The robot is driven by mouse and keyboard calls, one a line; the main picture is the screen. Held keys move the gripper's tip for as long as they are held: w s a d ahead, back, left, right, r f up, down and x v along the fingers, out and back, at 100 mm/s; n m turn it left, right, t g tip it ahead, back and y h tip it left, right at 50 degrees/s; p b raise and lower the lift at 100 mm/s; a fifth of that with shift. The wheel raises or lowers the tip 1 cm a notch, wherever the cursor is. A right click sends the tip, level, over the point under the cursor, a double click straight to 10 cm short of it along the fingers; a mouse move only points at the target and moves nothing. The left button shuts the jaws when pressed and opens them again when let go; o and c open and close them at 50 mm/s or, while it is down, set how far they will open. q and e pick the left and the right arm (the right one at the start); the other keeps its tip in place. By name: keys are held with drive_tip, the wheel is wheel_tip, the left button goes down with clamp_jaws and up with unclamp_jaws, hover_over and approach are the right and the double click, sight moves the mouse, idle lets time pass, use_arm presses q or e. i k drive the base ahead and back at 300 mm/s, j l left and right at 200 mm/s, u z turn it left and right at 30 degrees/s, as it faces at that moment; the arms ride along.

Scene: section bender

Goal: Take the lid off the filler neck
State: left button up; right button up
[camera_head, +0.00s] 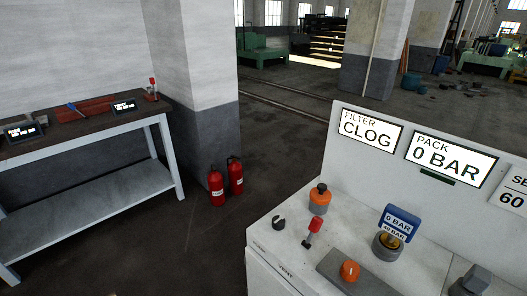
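An orange lid with a small dark knob on top (319,193) sits on a short round grey neck (318,208) on the white console top. The lid looks seated and upright; I take this to be the filler neck and its lid. Neither of my grippers shows in the head view, so nothing of mine is seen touching the lid.
The console (285,235) also carries a black knob (279,222), a red-topped lever (314,228), an orange knob (350,270) and a blue-tagged brass fitting (389,243). Its display panel (350,112) rises behind. Fire extinguishers (235,176) and a workbench (90,130) stand left.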

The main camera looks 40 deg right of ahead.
sight(321, 195)
drive_tip(key=i+j+z, duration=0.1)
drive_tip(key=i+z, duration=0.3)
drive_tip(key=i+j+z, duration=0.35)
drive_tip(key=i, duration=0.25)
drive_tip(key=i+j+z, duration=0.4)
drive_tip(key=i+l, duration=0.05)
drive_tip(key=i, duration=0.05)
